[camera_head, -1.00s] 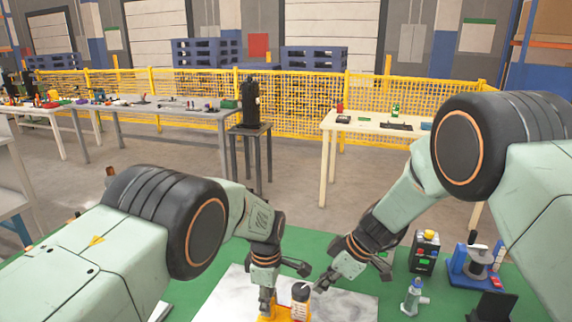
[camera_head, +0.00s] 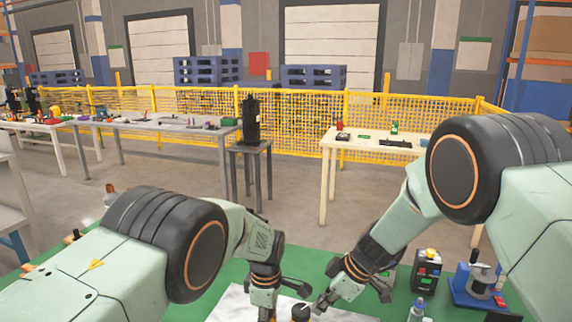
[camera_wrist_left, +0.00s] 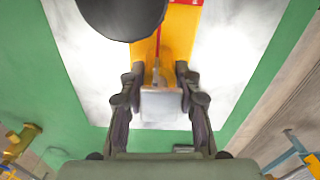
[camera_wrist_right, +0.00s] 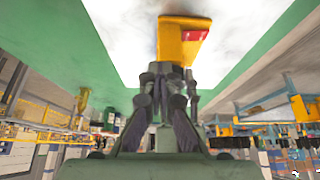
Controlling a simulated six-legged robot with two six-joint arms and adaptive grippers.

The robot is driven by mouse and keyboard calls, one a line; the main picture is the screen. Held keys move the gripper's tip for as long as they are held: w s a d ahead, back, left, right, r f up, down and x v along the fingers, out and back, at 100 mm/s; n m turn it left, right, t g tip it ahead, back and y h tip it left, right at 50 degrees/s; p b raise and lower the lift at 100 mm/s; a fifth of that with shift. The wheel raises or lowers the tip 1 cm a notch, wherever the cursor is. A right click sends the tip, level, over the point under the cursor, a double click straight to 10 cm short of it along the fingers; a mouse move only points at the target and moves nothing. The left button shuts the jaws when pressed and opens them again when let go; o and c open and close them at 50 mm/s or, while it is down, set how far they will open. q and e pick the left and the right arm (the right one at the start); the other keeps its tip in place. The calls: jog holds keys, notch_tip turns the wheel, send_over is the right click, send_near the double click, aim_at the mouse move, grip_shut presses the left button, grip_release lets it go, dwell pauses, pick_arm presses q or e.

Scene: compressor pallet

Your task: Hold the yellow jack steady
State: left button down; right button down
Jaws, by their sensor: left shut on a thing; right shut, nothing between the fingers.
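The yellow jack (camera_wrist_left: 178,42) lies over a white-grey plate in the left wrist view. My left gripper (camera_wrist_left: 158,82) is shut on its near end, one finger on each side. The jack, with a red patch, also shows in the right wrist view (camera_wrist_right: 172,42), just beyond my right gripper (camera_wrist_right: 166,74), which is shut and empty. In the head view my left gripper (camera_head: 264,308) and right gripper (camera_head: 318,306) are at the bottom edge, with a black-topped object (camera_head: 300,313) between them. The jack is out of that frame. A dark round shape (camera_wrist_left: 120,12) hides part of it in the left wrist view.
The plate (camera_head: 232,304) lies on a green mat. To the right stand a black box with coloured buttons (camera_head: 427,270), a blue device (camera_head: 480,282) and a small bottle (camera_head: 416,310). Tables and a yellow fence (camera_head: 300,125) are farther back.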

jog(key=shift+s, duration=0.3)
jog(key=shift+s+a, duration=0.1)
jog(key=shift+s, duration=0.2)
jog(key=shift+s, duration=0.15)
jog(key=shift+s+a, duration=0.1)
jog(key=shift+s, duration=0.05)
jog(key=shift+s+a, duration=0.15)
jog(key=shift+s, duration=0.1)
jog(key=shift+s+a, duration=0.15)
dwell(0.4)
